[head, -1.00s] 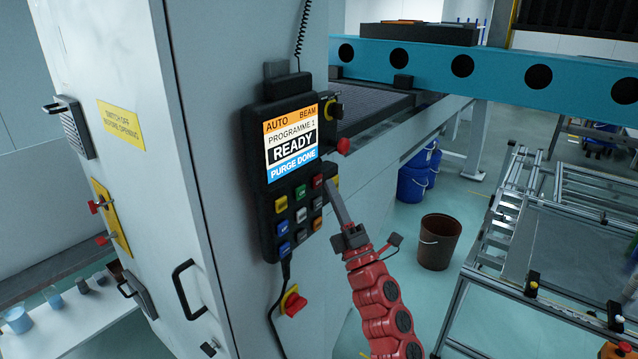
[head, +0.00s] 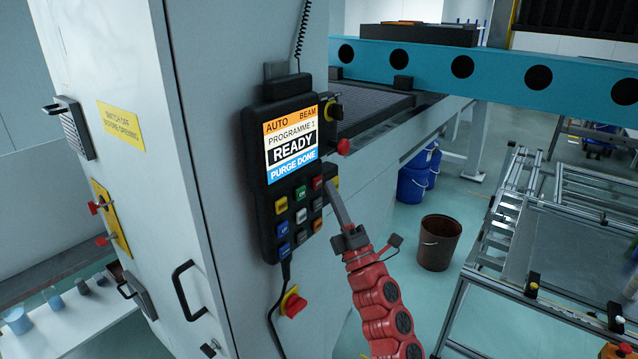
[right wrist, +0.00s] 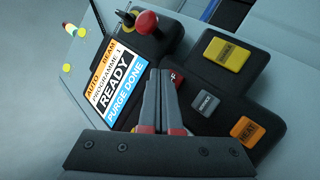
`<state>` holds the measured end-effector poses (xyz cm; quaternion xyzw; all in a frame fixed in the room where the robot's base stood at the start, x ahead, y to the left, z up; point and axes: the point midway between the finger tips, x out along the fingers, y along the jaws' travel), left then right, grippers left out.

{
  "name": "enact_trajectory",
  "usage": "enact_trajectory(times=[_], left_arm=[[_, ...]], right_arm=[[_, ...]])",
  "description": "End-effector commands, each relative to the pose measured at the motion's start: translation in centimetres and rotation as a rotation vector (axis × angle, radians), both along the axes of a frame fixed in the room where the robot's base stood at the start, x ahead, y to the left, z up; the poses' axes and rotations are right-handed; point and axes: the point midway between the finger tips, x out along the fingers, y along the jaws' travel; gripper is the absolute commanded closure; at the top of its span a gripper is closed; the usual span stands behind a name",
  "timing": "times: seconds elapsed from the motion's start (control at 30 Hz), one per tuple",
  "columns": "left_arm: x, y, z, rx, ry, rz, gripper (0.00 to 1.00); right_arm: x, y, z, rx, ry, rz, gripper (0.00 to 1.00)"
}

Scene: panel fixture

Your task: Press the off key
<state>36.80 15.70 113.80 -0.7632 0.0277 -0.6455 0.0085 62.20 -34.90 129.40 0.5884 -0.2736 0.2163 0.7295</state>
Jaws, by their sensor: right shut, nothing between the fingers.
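The pendant (head: 257,150) hangs on the grey cabinet, with a lit screen (head: 292,145) reading "AUTO BEAM, PROGRAMME 1, READY, PURGE DONE". Below the screen is a keypad of coloured keys. The red key (head: 318,182), at the keypad's top right, appears to be the off key. In the right wrist view the red key (right wrist: 173,78) is mostly hidden behind my fingers. My right gripper (head: 329,184) is shut and empty, its fingertips right beside the red key; I cannot tell whether they touch it. The fingertips also show in the right wrist view (right wrist: 160,74). My left gripper is not in view.
A grey key (right wrist: 205,102), an orange HEAT key (right wrist: 246,131) and a yellow key (right wrist: 228,54) lie close to my fingers. A red knob (head: 343,146) juts from the pendant's right side. A red switch (head: 293,304) sits below. The floor to the right holds a brown bucket (head: 440,243).

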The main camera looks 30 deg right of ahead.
Motion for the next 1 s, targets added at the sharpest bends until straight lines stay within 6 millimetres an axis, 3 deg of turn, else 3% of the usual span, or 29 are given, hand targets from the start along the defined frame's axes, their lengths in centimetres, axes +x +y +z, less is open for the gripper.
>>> enact_trajectory(times=[0.67,1.0], left_arm=[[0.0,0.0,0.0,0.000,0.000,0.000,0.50],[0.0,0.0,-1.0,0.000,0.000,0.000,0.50]], right_arm=[[0.0,0.0,0.0,0.000,0.000,0.000,1.00],[0.8,0.3,-0.1,0.001,0.001,-0.001,1.00]])
